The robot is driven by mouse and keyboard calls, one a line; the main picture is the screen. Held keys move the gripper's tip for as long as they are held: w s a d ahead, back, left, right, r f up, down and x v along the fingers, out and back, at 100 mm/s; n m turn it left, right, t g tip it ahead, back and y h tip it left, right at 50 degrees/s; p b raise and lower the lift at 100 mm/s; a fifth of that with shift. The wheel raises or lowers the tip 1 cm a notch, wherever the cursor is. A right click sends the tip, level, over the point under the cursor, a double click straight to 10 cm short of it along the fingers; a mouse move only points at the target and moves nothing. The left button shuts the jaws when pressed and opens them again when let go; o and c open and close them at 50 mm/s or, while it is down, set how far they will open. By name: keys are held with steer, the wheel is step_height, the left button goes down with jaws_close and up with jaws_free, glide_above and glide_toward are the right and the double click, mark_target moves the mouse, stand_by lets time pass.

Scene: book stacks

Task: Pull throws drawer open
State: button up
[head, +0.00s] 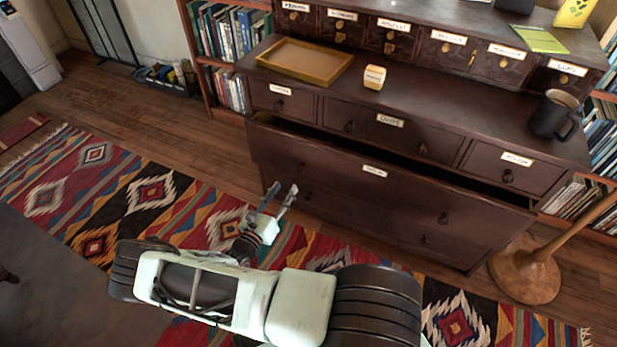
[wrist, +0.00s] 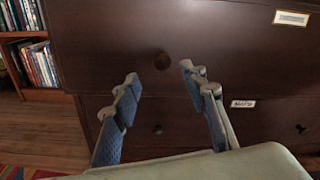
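A wide drawer (head: 340,185) of the dark wooden chest stands out from the chest, with a dark gap along its top edge. Its small white label (head: 375,171) is too blurred to read. It has two round knobs; the left knob (wrist: 162,61) shows in the wrist view just beyond and between my fingertips. My gripper (head: 283,188) is open and empty in front of the left part of this drawer, and in the wrist view (wrist: 161,75) its two fingers are spread apart. I see no contact with the knob. Another wide drawer (wrist: 200,120) lies below, closed.
Smaller drawers sit above; a tray (head: 305,62), a yellow-and-white block (head: 374,77) and a dark mug (head: 555,115) rest on the chest top. A round wooden stand (head: 525,277) is at the right. A patterned rug (head: 140,200) covers the floor before the chest.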

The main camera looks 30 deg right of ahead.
mark_target(298, 171)
steer(key=b+x, duration=0.1)
steer(key=x, duration=0.6)
steer(key=b+x, duration=0.1)
steer(key=x, duration=0.2)
steer(key=shift+w+d+f+b, duration=0.1)
steer(key=shift+d+f+b, duration=0.2)
steer(key=shift+d, duration=0.1)
steer(key=shift+c, duration=0.4)
jaws_close()
